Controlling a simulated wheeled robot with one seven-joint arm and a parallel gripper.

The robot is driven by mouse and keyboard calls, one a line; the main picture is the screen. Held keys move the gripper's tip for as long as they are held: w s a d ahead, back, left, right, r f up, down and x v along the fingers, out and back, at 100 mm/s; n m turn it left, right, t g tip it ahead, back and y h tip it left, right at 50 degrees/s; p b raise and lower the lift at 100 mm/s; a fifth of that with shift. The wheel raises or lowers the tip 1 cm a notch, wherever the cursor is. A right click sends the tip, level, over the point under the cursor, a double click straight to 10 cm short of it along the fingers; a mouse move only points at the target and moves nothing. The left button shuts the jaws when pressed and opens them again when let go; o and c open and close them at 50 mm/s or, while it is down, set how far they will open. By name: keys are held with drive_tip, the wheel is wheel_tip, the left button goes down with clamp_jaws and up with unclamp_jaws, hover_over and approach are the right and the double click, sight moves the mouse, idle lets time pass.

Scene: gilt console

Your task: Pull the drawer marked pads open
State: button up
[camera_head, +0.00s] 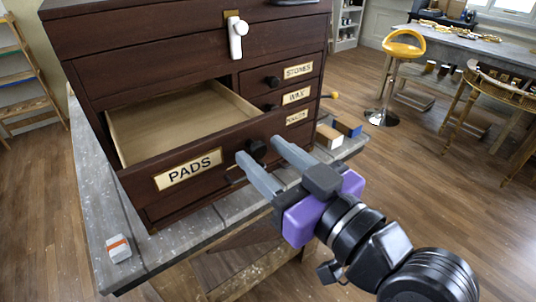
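The dark wood drawer with the PADS label (188,170) is pulled well out of the cabinet (170,45), showing its empty pale interior (170,128). Its black knob (257,147) is on the front, right of the label. My gripper (258,154) is in front of this knob, with its two grey fingers apart, one to each side. The knob shows between the fingertips with what looks like a small gap, and I see no firm grip on it.
Closed drawers marked STONES (298,71) and WAX (295,96) are at the right. A small white-and-orange box (118,248) lies on the grey bench top (165,248) at the left. Small blocks (328,137) lie right of the cabinet. A yellow stool (403,45) stands farther back.

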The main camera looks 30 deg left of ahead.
drive_tip(key=shift+d, duration=0.15)
drive_tip(key=b+v, duration=0.2)
drive_tip(key=v, duration=0.5)
drive_tip(key=shift+d, duration=0.2)
drive_tip(key=shift+s, duration=0.1)
